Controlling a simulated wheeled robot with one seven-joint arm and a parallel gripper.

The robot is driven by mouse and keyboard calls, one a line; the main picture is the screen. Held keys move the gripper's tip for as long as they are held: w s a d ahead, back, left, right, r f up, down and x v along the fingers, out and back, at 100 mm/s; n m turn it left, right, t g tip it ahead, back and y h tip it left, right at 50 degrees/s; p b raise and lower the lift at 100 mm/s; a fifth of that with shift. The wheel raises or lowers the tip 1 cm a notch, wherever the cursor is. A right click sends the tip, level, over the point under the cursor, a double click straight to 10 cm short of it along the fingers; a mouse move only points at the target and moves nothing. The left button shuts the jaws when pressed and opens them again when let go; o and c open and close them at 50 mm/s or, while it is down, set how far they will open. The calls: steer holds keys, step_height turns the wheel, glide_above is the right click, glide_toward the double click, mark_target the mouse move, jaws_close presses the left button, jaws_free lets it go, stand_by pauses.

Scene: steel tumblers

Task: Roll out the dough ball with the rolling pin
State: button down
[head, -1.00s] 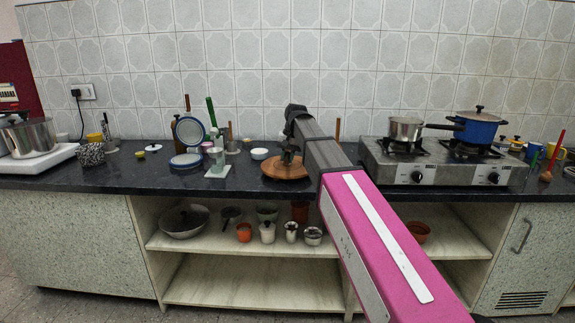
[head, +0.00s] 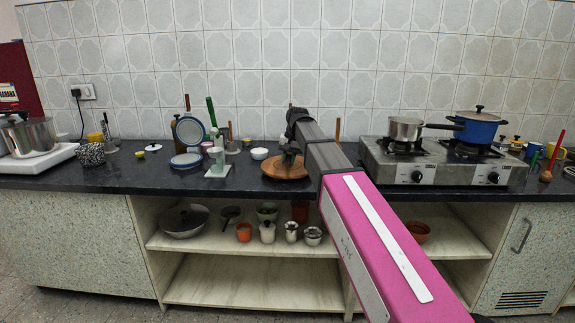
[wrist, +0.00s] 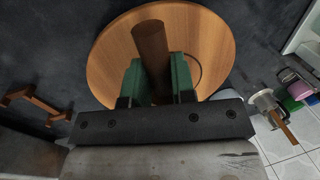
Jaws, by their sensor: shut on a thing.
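A round wooden board (head: 270,168) lies on the dark counter, and it fills the upper middle of the wrist view (wrist: 108,58). My gripper (head: 290,154) is low over this board. In the wrist view its green fingers (wrist: 158,78) are shut on a brown cylindrical rolling pin (wrist: 150,42). The pin extends away from the fingers over the board. I cannot tell whether the pin touches the board. A thin curved line shows on the board just right of the fingers. I cannot make out the dough ball in either view; the pin and gripper may hide it.
A steel gas stove (head: 375,165) with two pots stands right of the board. A white bowl (head: 259,153), a glass stand (head: 218,165) and blue-rimmed plates stand to its left. The tiled wall (head: 270,70) is behind. The counter's front edge is close to the board.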

steer(key=shift+d+f, duration=0.1)
steer(key=shift+f, duration=0.1)
steer(key=shift+a+r, duration=0.25)
steer(key=shift+a, duration=0.5)
steer(key=shift+d, duration=0.1)
steer(key=shift+d+f, duration=0.2)
steer(key=shift+d, duration=0.45)
steer(key=shift+a, duration=0.15)
steer(key=shift+a+r, duration=0.1)
steer(key=shift+a, duration=0.25)
steer(key=shift+a, duration=0.1)
